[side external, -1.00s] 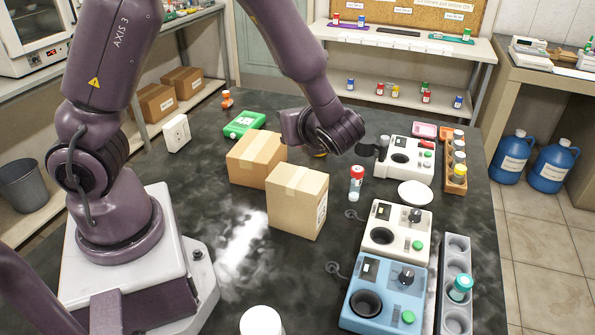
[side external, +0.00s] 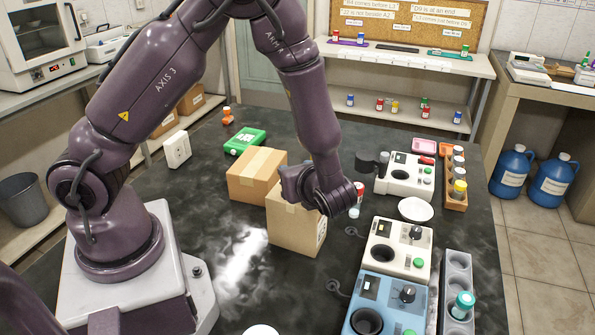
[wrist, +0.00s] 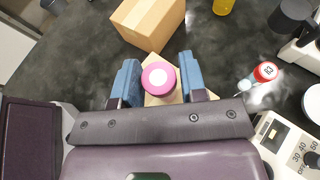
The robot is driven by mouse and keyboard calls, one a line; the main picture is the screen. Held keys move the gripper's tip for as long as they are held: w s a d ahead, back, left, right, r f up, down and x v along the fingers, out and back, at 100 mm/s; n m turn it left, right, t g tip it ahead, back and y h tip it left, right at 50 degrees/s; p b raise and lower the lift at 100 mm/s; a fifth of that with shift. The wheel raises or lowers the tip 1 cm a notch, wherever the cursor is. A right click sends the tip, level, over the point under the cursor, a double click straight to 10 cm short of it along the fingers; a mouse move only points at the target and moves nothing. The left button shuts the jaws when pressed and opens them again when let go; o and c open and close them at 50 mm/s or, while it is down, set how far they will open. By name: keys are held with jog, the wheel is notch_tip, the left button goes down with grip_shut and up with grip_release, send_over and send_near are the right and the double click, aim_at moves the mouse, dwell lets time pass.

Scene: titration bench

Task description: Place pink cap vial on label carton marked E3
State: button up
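In the wrist view a vial with a pink cap (wrist: 158,77) sits between the two blue fingers of my gripper (wrist: 159,80), which appear closed against it. The vial body is hidden under the cap. A tan carton (wrist: 151,99) lies below the fingers; whether the vial touches it I cannot tell.
A second brown carton (side external: 257,175) stands just behind, also in the wrist view (wrist: 148,22). A red-capped vial (wrist: 265,72) stands close to the right. White devices (side external: 396,248), a blue device (side external: 385,303) and vial racks (side external: 457,285) line the bench's right side.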

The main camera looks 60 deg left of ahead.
jog(key=shift+o, duration=1.2)
jog(key=shift+r, duration=0.25)
jog(key=w+v, duration=0.1)
jog(key=v, duration=1)
jog(key=s+a+r+n+t+h, duration=0.2)
jog(key=s+r+n+h, duration=0.4)
jog(key=n, duration=0.3)
jog(key=s+a+r+n+t+h, duration=0.1)
jog(key=s+r+n+t+h, duration=0.1)
jog(key=s+r+n+h, duration=0.4)
notch_tip(320, 180, up, 3)
jog(key=n+h, duration=0.1)
jog(key=n, duration=0.3)
jog(key=shift+s+a+t, duration=0.2)
jog(key=shift+a+t, duration=0.1)
jog(key=shift+a, duration=0.05)
